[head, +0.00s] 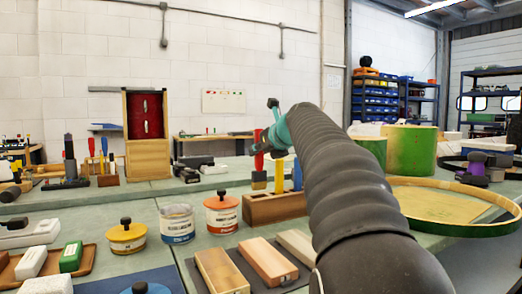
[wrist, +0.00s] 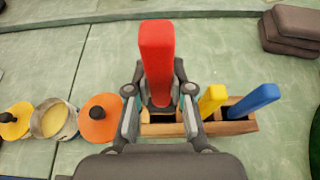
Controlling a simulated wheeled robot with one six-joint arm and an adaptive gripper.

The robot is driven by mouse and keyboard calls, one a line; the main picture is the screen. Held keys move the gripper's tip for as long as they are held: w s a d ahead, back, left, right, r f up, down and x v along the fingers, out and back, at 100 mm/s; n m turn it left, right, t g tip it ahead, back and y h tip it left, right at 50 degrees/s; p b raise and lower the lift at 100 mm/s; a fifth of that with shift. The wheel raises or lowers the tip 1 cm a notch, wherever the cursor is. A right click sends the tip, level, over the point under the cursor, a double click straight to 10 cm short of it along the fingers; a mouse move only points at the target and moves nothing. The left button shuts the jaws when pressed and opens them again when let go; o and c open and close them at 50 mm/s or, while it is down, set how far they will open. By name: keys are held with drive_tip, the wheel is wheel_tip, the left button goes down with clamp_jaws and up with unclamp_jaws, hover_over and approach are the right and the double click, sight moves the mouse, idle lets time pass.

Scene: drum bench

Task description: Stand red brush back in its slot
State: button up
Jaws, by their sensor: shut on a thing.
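The red brush (head: 259,152) is upright in my gripper (head: 274,138), its handle up and its pale bristle end down. In the wrist view my gripper (wrist: 160,112) is shut on the brush, with a finger on each side of the red handle (wrist: 157,62). The wooden slotted block (head: 272,208) is below; the bristle end appears just above its left part. The wrist view shows dark openings in the block (wrist: 240,129) under the fingers. A yellow brush (wrist: 212,100) and a blue brush (wrist: 254,100) stand in its right part. The red brush's lower end is hidden in the wrist view.
An orange-lidded tin (head: 221,214), an open tin (head: 177,224) and a yellow-lidded tin (head: 126,236) stand left of the block. Wooden pieces (head: 268,262) lie in front. A large drum hoop (head: 480,230) is at right. Other tools (head: 107,160) stand back left.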

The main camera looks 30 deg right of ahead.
sight(261, 179)
drive_tip(key=shift+f+b, duration=2.4)
drive_tip(key=shift+f, duration=1.9)
drive_tip(key=o, duration=0.9)
drive_tip(key=shift+c, duration=0.2)
drive_tip(key=v, duration=1.2)
